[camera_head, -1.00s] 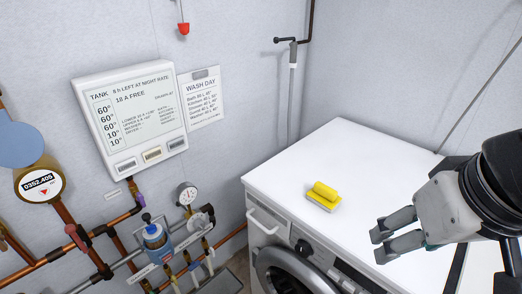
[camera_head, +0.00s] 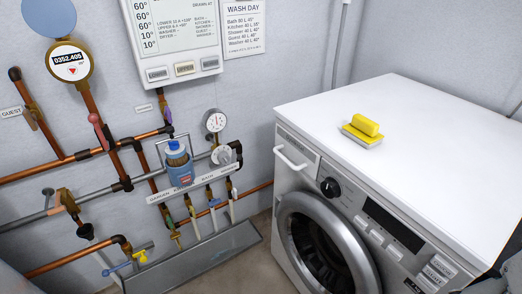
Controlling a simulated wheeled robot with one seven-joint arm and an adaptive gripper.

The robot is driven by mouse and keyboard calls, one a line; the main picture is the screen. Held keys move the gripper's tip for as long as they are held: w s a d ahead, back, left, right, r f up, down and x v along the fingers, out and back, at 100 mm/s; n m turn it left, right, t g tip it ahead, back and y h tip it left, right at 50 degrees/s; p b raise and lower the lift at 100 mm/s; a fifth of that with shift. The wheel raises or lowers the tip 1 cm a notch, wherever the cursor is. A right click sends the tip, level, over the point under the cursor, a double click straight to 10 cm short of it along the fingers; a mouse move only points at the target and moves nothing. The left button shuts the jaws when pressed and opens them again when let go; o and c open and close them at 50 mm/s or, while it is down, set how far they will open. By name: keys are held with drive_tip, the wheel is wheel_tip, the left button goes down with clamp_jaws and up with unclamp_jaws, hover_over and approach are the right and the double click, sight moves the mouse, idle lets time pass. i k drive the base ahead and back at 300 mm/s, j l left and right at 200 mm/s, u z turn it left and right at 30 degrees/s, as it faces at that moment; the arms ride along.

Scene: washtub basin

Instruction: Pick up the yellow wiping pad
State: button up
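The yellow wiping pad (camera_head: 364,127) lies on the white top of the washing machine (camera_head: 432,123), near its front left part. It has a raised yellow block on top and a paler, flat base under it. Nothing touches or covers it. My gripper is outside the head view, so its place relative to the pad and its opening do not show.
Copper pipes (camera_head: 150,190), a blue-topped canister (camera_head: 178,160), a pressure gauge (camera_head: 215,121) and a round meter (camera_head: 70,62) line the wall at left. A tank panel (camera_head: 172,35) and a wash day sheet (camera_head: 243,25) hang above. The machine top around the pad is clear.

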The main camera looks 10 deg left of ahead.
sight(364, 132)
drive_tip(key=i+j+z, duration=0.2)
drive_tip(key=i+j, duration=0.2)
drive_tip(key=j, duration=0.25)
drive_tip(key=i+j+z, duration=0.1)
drive_tip(key=j, duration=0.25)
drive_tip(key=i, duration=0.1)
